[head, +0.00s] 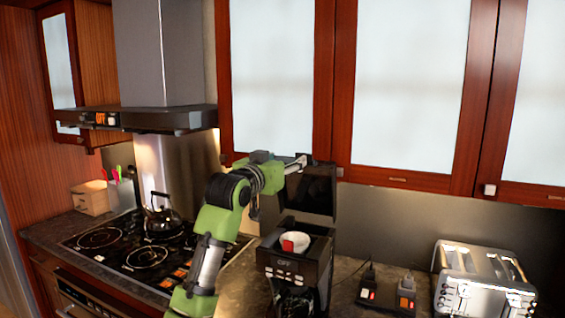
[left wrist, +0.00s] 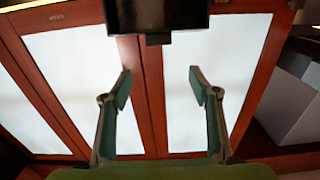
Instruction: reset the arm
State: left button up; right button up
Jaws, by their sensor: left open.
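My left arm (head: 222,205) is green and black and rises from the bottom of the head view. My left gripper (head: 301,162) is beside the upper edge of the coffee machine's raised dark lid (head: 312,192), in front of the upper cabinets. In the left wrist view the two fingers of the left gripper (left wrist: 160,86) are wide apart with nothing between them. A dark block, seemingly the lid (left wrist: 156,15), shows at the top of that view, beyond the fingertips. I cannot tell whether the gripper touches the lid. My right gripper is not in view.
The black coffee machine (head: 295,262) holds a white and red cup (head: 295,242) on top. A toaster (head: 482,281) stands at right. A stove (head: 140,254) with a kettle (head: 161,217) is at left, under a range hood (head: 165,118). Cabinet doors (head: 410,85) hang above.

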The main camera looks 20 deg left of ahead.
pick_arm(q)
jog(key=shift+s, duration=0.5)
